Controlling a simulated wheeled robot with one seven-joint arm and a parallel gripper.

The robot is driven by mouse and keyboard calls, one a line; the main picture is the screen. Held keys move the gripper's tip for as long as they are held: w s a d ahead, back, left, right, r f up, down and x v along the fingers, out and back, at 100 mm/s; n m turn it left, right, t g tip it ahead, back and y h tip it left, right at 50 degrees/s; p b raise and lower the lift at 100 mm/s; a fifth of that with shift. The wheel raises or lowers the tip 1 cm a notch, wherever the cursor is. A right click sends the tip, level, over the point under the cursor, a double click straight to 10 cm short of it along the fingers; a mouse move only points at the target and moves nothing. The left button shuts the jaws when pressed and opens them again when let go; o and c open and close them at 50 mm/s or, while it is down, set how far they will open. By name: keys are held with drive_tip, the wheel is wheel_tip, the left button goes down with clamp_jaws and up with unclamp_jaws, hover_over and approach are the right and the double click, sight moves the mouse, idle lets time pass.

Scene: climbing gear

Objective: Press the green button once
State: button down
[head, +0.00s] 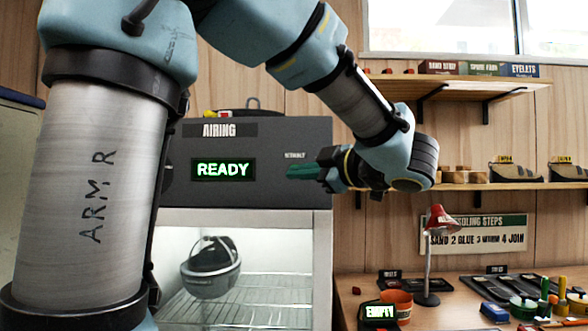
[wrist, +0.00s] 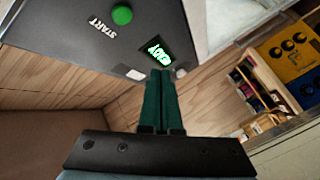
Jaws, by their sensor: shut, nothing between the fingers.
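The green button (wrist: 122,15) is a round cap on the dark grey panel, above the word START, at the top of the wrist view. I cannot make it out in the head view, where my gripper is in front of that part of the panel. My gripper (head: 289,172) has teal fingers pointing left across the panel. In the wrist view my gripper (wrist: 160,72) is shut and empty, its fingertips below and right of the button and apart from it. The airing cabinet (head: 255,185) has a lit READY display (head: 223,169).
A helmet (head: 210,270) sits on a wire rack inside the cabinet. A workbench (head: 450,310) at the right carries a red lamp (head: 441,222), an orange pot (head: 396,305), an EMPTY sign and tools. Wall shelves (head: 480,187) hold gear behind my arm.

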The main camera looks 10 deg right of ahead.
drive_tip(key=w+d+p, duration=0.1)
drive_tip(key=w+p, duration=0.1)
drive_tip(key=w, duration=0.6)
drive_tip(key=shift+w+d, duration=0.3)
drive_tip(key=shift+w, duration=0.05)
idle(2.1)
drive_tip(key=shift+w+d, duration=0.1)
drive_tip(key=shift+w, duration=0.3)
drive_tip(key=shift+w, duration=0.4)
idle(0.5)
idle(0.4)
drive_tip(key=shift+s, duration=0.8)
